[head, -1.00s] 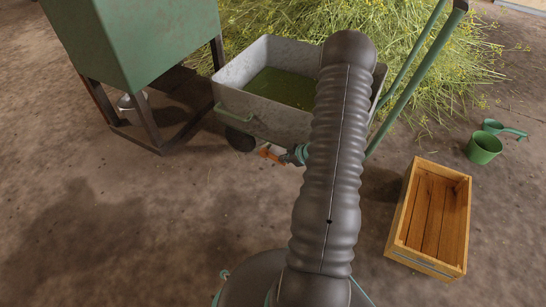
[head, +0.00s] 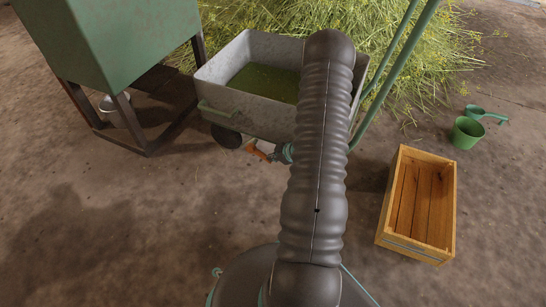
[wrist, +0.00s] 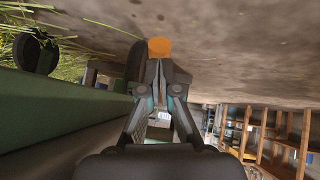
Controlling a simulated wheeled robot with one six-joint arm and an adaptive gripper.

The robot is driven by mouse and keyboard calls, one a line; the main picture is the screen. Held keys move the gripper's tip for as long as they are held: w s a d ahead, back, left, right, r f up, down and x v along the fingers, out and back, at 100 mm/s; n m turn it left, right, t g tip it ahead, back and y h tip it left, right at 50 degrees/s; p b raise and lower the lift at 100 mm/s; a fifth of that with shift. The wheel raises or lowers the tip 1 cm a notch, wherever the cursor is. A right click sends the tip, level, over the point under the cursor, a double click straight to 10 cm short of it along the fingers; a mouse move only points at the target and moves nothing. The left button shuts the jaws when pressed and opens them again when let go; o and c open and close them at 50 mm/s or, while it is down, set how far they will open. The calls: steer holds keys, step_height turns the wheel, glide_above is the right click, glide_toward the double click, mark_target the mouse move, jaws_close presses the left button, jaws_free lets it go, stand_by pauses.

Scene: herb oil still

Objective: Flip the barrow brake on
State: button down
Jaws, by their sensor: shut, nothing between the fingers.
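The grey metal barrow (head: 210,88) stands left of my arm in the head view, with green pulp in its tray and green handles. An orange brake lever (head: 257,151) sits low under its near side, beside a dark wheel (head: 228,138). In the wrist view the lever's orange end (wrist: 160,46) shows just beyond my fingertips. My gripper (wrist: 157,66) is shut and empty, its tips close to the lever; I cannot tell whether they touch. In the head view my gripper (head: 275,155) is partly hidden by my arm. The lever's pivot is hidden.
A green hopper (head: 115,45) on dark legs stands at the left, a metal pot (head: 113,106) beneath it. Cut herbs (head: 440,60) lie behind. The floor at the front left is clear.

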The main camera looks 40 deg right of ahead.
steer(key=shift+a+f, duration=0.1)
steer(key=shift+f, duration=0.1)
steer(key=s+f+p+v, duration=0.2)
steer(key=p+v, duration=0.2)
steer(key=v, duration=0.9)
steer(key=shift+d+p, duration=0.3)
steer(key=shift+d, duration=0.1)
